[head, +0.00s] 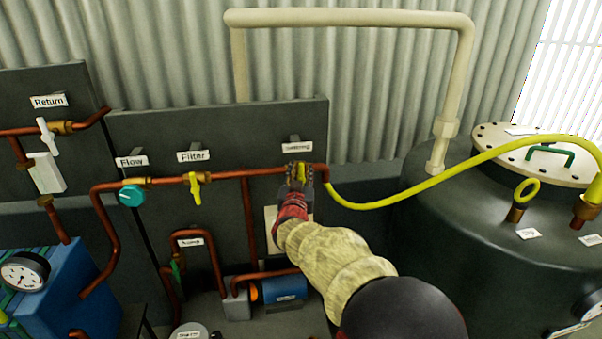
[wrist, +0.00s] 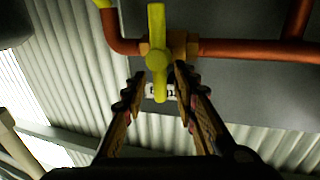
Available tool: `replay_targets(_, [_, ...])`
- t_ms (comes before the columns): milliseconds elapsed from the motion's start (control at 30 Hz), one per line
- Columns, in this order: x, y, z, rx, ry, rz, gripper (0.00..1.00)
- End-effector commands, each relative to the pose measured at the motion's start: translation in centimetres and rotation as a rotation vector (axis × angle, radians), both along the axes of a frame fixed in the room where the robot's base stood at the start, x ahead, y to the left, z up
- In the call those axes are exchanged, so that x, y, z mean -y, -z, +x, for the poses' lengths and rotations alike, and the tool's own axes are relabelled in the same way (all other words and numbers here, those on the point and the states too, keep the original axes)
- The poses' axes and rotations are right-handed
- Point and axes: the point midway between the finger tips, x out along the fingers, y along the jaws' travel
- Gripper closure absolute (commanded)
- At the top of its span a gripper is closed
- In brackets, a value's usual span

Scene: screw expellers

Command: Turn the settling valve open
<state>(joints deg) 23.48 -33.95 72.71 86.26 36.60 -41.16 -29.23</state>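The settling valve (head: 300,170) is a brass body with a yellow lever on the copper pipe, below a white label (head: 297,147) whose print is hard to read. In the wrist view the yellow lever (wrist: 157,30) stands crosswise to the pipe. My gripper (head: 300,182) is at the valve in the head view, partly hiding it. In the wrist view my gripper (wrist: 160,73) is open, with one finger on each side of the lever's lower end. Gaps show between lever and fingers; I see no clear contact.
The filter valve (head: 195,188) with a yellow lever and the flow valve (head: 132,195) with a teal knob sit left on the same pipe. A yellow hose (head: 430,185) runs right to a dark tank (head: 450,235). A blue pump (head: 285,292) is below.

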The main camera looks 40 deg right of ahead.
Motion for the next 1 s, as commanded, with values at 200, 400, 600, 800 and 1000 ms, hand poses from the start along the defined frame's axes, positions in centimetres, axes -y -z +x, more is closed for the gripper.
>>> replay_targets(200, [0.49,0.01,0.48,0.0,-0.001,0.0,0.71])
replay_targets(400, [0.47,0.01,0.46,-0.001,-0.001,0.001,0.74])
replay_targets(600, [0.46,0.01,0.46,-0.001,-0.001,0.001,0.85])
replay_targets(800, [0.45,0.01,0.45,-0.001,-0.001,0.001,0.96])
replay_targets(1000, [0.45,0.02,0.45,-0.001,-0.001,0.001,1.0])
